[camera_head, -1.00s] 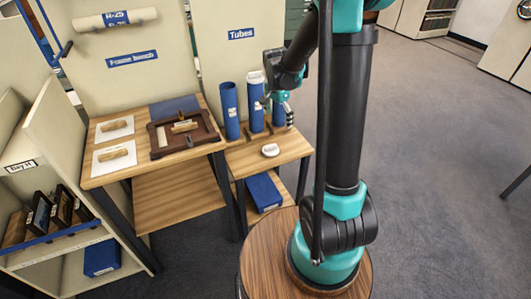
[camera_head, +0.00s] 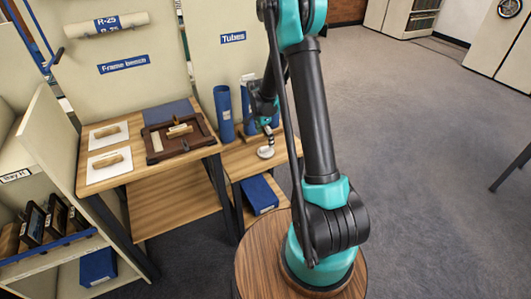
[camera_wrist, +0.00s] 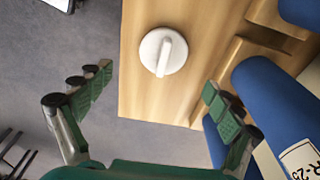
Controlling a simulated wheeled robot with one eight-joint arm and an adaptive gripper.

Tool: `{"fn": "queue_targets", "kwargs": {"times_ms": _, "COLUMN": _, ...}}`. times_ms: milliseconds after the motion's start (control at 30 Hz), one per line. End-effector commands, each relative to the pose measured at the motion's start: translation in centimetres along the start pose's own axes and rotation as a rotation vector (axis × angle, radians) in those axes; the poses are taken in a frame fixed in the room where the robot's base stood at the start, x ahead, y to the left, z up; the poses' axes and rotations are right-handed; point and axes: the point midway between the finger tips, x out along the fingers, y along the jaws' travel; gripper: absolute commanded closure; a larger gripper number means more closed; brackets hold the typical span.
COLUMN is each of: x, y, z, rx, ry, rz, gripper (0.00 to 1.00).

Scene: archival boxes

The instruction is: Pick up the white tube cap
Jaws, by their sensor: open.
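The white tube cap (camera_head: 265,152) lies on the wooden tubes bench (camera_head: 240,165), near its front edge. In the wrist view the cap (camera_wrist: 163,52) is a white disc with a raised bar across its top. My gripper (camera_head: 268,136) is just above the cap in the head view. In the wrist view my gripper (camera_wrist: 155,100) has its green-padded fingers spread wide, with nothing between them. The cap shows beyond the fingertips, between their lines and apart from them.
Blue tubes stand behind the cap, one (camera_head: 224,113) at the left. In the wrist view a blue tube (camera_wrist: 275,90) is close beside the right finger. The frame bench (camera_head: 150,165) holds a dark frame (camera_head: 178,138). A blue box (camera_head: 259,194) sits below.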

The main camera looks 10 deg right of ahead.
Motion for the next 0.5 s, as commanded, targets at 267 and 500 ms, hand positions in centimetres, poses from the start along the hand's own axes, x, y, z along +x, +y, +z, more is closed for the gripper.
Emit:
{"fn": "queue_targets", "kwargs": {"times_ms": 267, "x": 2.0, "y": -0.1, "z": 0.0, "rx": -0.001, "ry": 0.000, "rz": 0.000, "gripper": 0.08}}
{"fn": "queue_targets", "kwargs": {"times_ms": 500, "x": 4.8, "y": -0.5, "z": 0.2, "rx": -0.001, "ry": 0.000, "rz": 0.000, "gripper": 0.08}}
